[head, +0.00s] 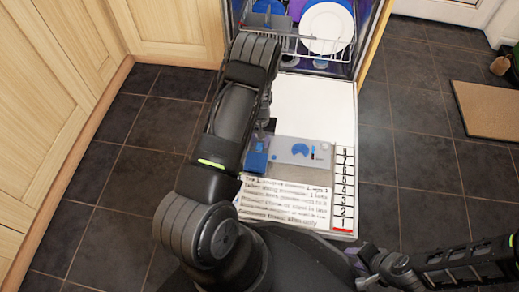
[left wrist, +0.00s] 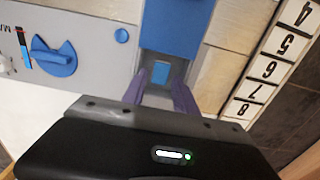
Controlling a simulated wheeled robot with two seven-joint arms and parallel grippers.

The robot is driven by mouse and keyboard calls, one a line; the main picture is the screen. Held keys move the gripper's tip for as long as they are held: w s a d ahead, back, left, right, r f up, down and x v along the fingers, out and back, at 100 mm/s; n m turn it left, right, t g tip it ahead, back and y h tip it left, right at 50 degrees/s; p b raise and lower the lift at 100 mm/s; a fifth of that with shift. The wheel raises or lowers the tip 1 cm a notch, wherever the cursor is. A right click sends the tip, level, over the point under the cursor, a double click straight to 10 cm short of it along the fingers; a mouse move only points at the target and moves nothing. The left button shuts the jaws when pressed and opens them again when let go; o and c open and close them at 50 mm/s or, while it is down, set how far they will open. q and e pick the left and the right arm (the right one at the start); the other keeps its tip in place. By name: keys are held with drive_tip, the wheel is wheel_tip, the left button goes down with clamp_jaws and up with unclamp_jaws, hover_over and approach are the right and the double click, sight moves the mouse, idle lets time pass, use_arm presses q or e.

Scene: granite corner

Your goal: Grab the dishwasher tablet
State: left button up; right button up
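The dishwasher tablet looks like a small blue block (left wrist: 160,73) in the left wrist view. It sits at the near end of a blue-lined compartment (left wrist: 178,25) in the grey dispenser panel. My left gripper (left wrist: 159,76) has a finger on each side of the block, with gaps between them, so it is open. In the head view my left gripper (head: 262,131) is above the open dishwasher door, beside the blue compartment (head: 257,160); the tablet cannot be made out there. My right gripper (head: 378,264) is low at the right, far from the tablet, its fingers unclear.
The open dishwasher door (head: 310,108) lies flat, with a printed text panel and number strip (head: 343,188). A blue dial (head: 300,149) is beside the compartment. The rack (head: 283,42) holds a white plate (head: 327,27).

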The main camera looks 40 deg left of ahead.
use_arm(q)
drive_tip(key=shift+f, duration=0.95)
clamp_jaws()
